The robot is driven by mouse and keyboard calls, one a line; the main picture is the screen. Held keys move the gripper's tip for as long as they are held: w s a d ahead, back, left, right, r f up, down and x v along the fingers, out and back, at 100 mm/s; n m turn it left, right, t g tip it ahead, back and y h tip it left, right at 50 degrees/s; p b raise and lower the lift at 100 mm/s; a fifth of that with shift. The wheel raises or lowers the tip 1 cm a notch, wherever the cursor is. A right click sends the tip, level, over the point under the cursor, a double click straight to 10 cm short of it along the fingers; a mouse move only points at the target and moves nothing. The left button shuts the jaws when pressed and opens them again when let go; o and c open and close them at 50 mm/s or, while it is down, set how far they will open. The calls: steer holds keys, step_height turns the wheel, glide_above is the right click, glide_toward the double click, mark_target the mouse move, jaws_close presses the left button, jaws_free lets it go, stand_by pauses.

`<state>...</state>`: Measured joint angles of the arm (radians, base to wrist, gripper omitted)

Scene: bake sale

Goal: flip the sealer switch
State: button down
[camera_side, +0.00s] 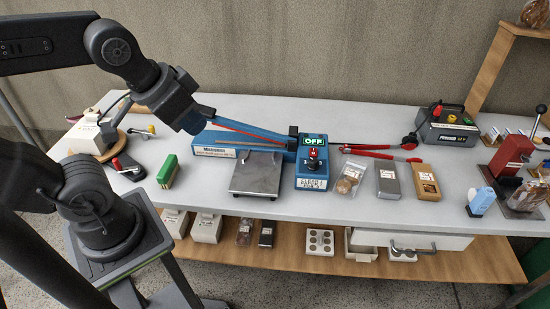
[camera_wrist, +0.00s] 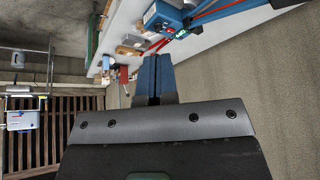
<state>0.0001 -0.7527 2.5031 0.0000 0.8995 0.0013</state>
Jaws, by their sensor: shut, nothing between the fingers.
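The sealer (camera_side: 220,143) is a long blue machine with a red-striped arm, lying across the middle of the table. Its blue control box (camera_side: 312,184) is at its right end. A lit green sign on top reads OFF, and the small red sealer switch (camera_side: 313,153) stands just below it. My gripper (camera_side: 208,112) is shut and empty, in the air above the left part of the sealer, well left of the switch. In the wrist view, my gripper's two blue fingers (camera_wrist: 153,58) are together. The sealer (camera_wrist: 163,14) shows at the top there; its switch is too small to make out.
Red-handled pliers (camera_side: 380,150) and packed baked goods (camera_side: 349,178) lie right of the box. A grey power unit (camera_side: 446,127) and a red press (camera_side: 512,155) stand farther right.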

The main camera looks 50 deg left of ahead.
steer(key=w+r+m+g, duration=0.2)
steer(key=w+r, duration=0.1)
steer(key=w, duration=0.6)
steer(key=m+g, duration=0.4)
steer(key=m, duration=0.3)
glide_above(311, 147)
step_height(311, 147, down, 12)
steer(key=shift+s+d+r, duration=0.15)
steer(key=shift+s+d, duration=0.25)
step_height(311, 147, down, 14)
